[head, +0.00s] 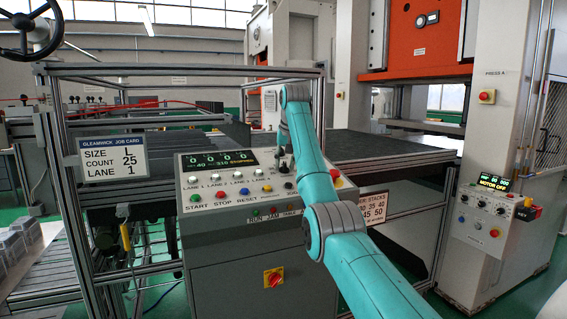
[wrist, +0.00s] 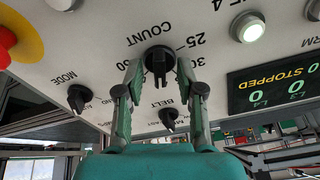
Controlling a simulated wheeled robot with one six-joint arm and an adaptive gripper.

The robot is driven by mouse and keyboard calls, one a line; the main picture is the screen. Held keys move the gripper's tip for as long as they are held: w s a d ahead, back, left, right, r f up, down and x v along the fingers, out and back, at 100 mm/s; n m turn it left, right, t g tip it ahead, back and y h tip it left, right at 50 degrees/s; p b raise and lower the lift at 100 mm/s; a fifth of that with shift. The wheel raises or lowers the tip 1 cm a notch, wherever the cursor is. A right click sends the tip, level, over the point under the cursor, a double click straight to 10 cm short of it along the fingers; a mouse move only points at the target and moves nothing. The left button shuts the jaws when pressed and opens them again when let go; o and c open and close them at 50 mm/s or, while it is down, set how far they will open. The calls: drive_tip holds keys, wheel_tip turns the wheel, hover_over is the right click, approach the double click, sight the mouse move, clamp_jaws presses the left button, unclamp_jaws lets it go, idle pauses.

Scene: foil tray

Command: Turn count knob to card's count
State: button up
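The job card (head: 112,157) at left in the head view reads SIZE L, COUNT 25, LANE 1. The black count knob (wrist: 158,62) is at upper middle in the wrist view, under an upside-down COUNT label; a "25" mark lies to its right. I cannot tell its exact pointer setting. My gripper (wrist: 159,68) is open, with one finger on each side of the knob and small gaps seeming to show. In the head view my gripper (head: 285,158) is at the panel's right part and hides the knob. The display (head: 222,161) shows zeros and small text, seemingly "40" and "STOPPED".
A red button on yellow (wrist: 8,42) is at the wrist view's upper left. Lane buttons (head: 217,178) and a START button (head: 195,197) line the panel. A conveyor belt (head: 380,150) lies behind.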

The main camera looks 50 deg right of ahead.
drive_tip(key=shift+c, duration=0.2)
clamp_jaws()
drive_tip(key=shift+n, duration=0.5)
drive_tip(key=n, duration=0.4)
drive_tip(key=shift+n+y, duration=0.3)
drive_tip(key=shift+n, duration=0.1)
drive_tip(key=n, duration=0.6)
drive_tip(key=shift+t+y, duration=0.3)
drive_tip(key=n, duration=0.7)
drive_tip(key=shift+y, duration=0.4)
drive_tip(key=n, duration=0.5)
drive_tip(key=shift+g, duration=0.4)
drive_tip(key=shift+n, duration=0.3)
